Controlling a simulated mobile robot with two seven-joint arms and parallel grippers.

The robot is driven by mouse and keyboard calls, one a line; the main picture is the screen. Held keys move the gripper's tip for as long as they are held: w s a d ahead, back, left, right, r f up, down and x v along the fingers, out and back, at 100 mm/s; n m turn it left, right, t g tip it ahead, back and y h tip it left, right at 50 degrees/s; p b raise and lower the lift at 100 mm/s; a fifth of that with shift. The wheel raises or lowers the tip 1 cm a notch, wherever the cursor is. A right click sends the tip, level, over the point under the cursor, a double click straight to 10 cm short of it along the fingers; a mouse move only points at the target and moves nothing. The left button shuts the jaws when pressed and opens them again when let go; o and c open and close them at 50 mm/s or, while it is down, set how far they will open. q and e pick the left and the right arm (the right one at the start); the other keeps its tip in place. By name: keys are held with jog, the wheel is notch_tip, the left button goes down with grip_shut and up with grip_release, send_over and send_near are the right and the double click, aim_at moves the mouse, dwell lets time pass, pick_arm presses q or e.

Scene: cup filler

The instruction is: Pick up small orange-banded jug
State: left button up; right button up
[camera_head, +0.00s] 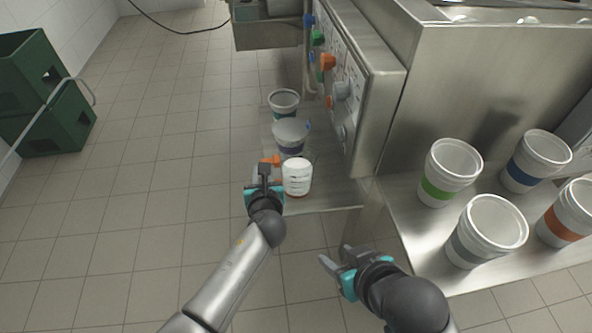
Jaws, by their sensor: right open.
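The small orange-banded jug (297,177) is white with a printed label and an orange-red band low down. It stands upright at the near end of a low metal shelf. My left gripper (266,172) is just left of it, close beside it. Its fingers are seen from behind, so I cannot tell whether they are open or touch the jug. My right gripper (334,263) is open and empty, lower in the picture, apart from the jug and in front of the metal bench.
Larger banded cups (452,170) stand on the steel bench at right. The steel machine (375,60) rises beside the shelf. Green crates (40,95) stand far left; the floor between is clear.

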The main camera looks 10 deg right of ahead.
pick_arm(q)
grip_shut()
dwell(0.8)
jog(key=shift+r, duration=0.1)
